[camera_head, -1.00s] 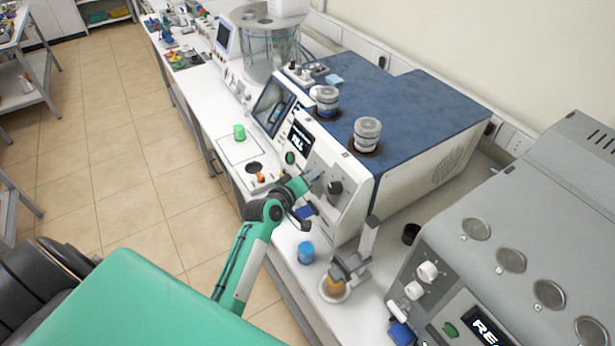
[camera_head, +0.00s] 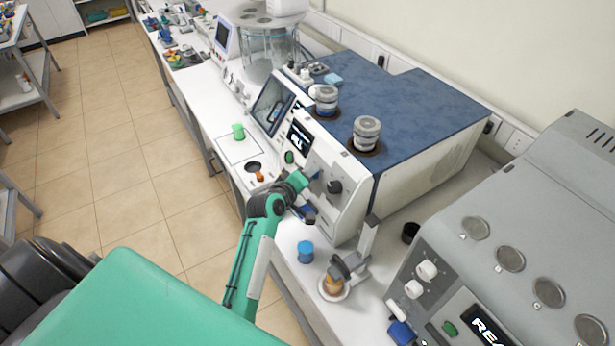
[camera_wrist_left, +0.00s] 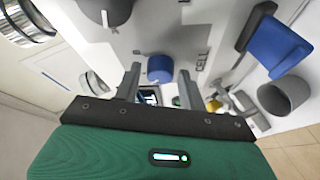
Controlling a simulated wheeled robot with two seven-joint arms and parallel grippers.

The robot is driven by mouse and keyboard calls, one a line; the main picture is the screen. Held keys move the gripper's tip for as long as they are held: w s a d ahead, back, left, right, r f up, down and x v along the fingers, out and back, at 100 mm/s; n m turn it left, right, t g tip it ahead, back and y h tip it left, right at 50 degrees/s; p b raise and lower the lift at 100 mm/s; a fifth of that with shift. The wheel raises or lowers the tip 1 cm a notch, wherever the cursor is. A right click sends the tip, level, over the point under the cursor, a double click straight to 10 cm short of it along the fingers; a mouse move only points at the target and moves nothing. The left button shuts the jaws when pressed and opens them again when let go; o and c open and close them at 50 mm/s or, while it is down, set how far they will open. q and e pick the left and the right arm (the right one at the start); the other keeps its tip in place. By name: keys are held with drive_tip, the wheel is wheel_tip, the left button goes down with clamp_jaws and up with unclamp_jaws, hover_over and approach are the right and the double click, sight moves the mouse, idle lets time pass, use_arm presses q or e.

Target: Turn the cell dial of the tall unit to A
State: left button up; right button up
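The tall unit (camera_head: 345,205) is the white machine with a blue top in the middle of the head view. Its blue cell dial (camera_wrist_left: 160,68) shows in the left wrist view, beside the printed word CELL. The dial's setting cannot be read. My left gripper (camera_head: 308,180) is at the unit's front panel. In the left wrist view its two fingers (camera_wrist_left: 159,75) stand apart, one on each side of the dial, with small gaps visible. In the head view the gripper largely hides the dial. My right gripper is not in view.
A blue holder (camera_wrist_left: 275,45) and grey cup (camera_wrist_left: 285,95) are close by. A blue-capped jar (camera_head: 306,251) and amber beaker (camera_head: 333,286) stand on the bench. A grey machine (camera_head: 535,215) is at right.

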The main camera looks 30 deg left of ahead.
use_arm(q)
drive_tip(key=shift+o, duration=0.5)
drive_tip(key=b+v, duration=0.5)
drive_tip(key=v, duration=0.9)
drive_tip(key=shift+w, duration=0.1)
